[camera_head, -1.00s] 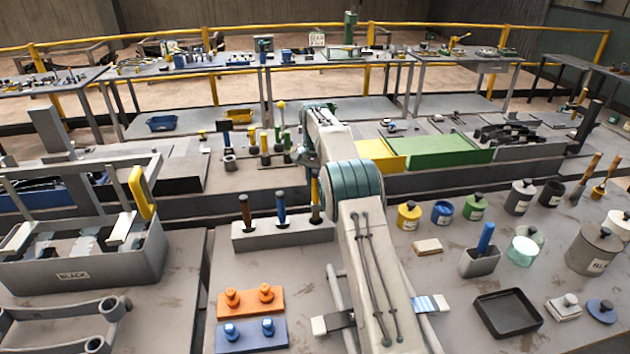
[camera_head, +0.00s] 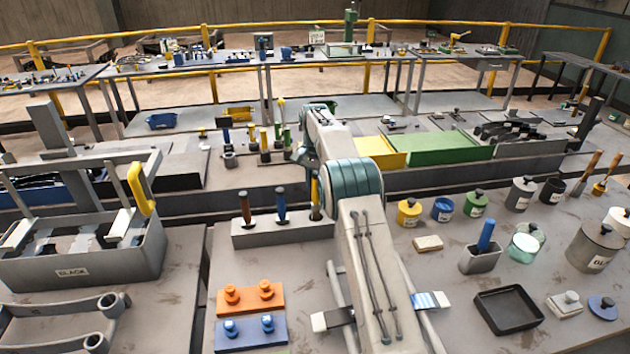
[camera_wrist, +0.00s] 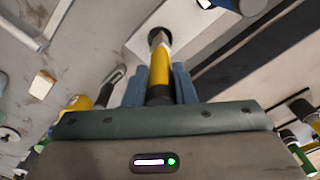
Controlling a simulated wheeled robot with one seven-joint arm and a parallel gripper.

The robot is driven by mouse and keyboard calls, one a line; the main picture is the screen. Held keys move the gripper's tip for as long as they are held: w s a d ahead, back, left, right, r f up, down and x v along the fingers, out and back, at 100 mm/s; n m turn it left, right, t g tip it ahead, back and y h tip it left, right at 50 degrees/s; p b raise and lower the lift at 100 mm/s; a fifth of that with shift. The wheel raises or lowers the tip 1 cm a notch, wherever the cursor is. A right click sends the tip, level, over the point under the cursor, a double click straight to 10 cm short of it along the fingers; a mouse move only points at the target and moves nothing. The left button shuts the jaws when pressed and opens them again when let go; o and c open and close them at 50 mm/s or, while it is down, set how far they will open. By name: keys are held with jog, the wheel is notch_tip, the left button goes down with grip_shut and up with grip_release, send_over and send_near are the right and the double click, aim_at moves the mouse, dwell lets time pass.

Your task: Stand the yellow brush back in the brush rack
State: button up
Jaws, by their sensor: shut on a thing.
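The yellow brush (camera_wrist: 160,68) is held upright between the blue-grey fingers of my gripper (camera_wrist: 164,82) in the wrist view. Its dark end is nearest the wrist camera, and its metal end is at a dark hole in the pale brush rack (camera_wrist: 191,29). I cannot tell how deep it sits. In the head view the yellow brush (camera_head: 315,192) is over the right end of the grey brush rack (camera_head: 283,236), partly hidden by my arm.
A brown-handled brush (camera_head: 244,208) and a blue-handled brush (camera_head: 281,206) stand in the rack. An orange block (camera_head: 250,301) and a blue block (camera_head: 252,337) with pegs lie in front. Several jars, a green jar (camera_head: 475,204) among them, and a black tray (camera_head: 508,313) are at right.

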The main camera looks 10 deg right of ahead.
aim_at(315, 204)
jog(key=shift+f+b, duration=1.1)
jog(key=shift+f, duration=1.35)
jog(key=o, duration=1.5)
jog(key=shift+o, duration=0.2)
jog(key=shift+r+p, duration=2.15)
jog(key=shift+r, duration=0.3)
jog(key=shift+r+p, duration=0.35)
jog(key=shift+r, duration=0.65)
